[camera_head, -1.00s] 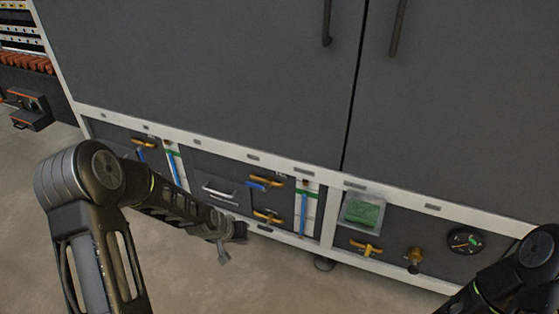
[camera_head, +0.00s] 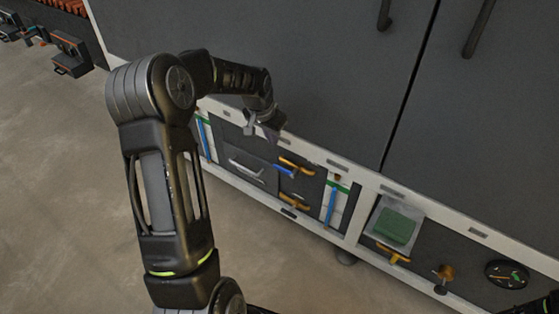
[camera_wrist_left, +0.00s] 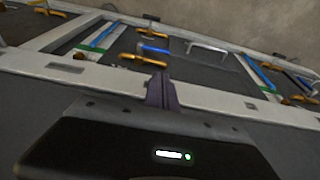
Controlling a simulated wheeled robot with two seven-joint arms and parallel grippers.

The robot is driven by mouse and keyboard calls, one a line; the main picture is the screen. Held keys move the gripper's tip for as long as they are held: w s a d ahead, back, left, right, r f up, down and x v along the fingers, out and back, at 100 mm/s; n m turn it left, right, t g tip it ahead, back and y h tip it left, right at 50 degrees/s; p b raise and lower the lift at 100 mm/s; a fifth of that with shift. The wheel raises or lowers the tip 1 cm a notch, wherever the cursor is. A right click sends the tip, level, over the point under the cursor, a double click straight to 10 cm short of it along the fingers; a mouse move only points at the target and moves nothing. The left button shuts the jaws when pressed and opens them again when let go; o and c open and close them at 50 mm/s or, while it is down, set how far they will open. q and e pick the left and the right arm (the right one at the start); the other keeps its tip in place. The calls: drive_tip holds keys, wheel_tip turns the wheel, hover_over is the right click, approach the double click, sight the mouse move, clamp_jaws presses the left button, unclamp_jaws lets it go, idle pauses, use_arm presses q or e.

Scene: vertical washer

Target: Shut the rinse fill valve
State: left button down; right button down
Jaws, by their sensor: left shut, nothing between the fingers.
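The washer's lower panel carries several valves, and I cannot read which one is the rinse fill valve. An upper yellow valve with a blue handle (camera_head: 290,168) sits above a lower yellow valve (camera_head: 296,201) beside a drawer. Another yellow valve (camera_head: 393,255) is under the green box at right. My left gripper (camera_head: 268,128) is shut and empty, pointing down just above and left of the upper valve. In the left wrist view, the shut fingers (camera_wrist_left: 162,92) overlap the white rail, apart from the blue-handled valve (camera_wrist_left: 152,48).
Blue sight tubes (camera_head: 331,205) flank the drawer with its grey handle (camera_head: 246,168). A brass knob (camera_head: 443,277) and round gauge (camera_head: 507,274) are at right. Large grey doors (camera_head: 330,70) rise above the white rail.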

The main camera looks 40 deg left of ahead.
use_arm(q)
drive_tip(key=shift+f, duration=0.1)
drive_tip(key=b, duration=0.3)
approach(280, 167)
drive_tip(key=x, duration=0.6)
drive_tip(key=shift+a+f, duration=0.15)
drive_tip(key=shift+f, duration=0.1)
drive_tip(key=shift+w, duration=0.1)
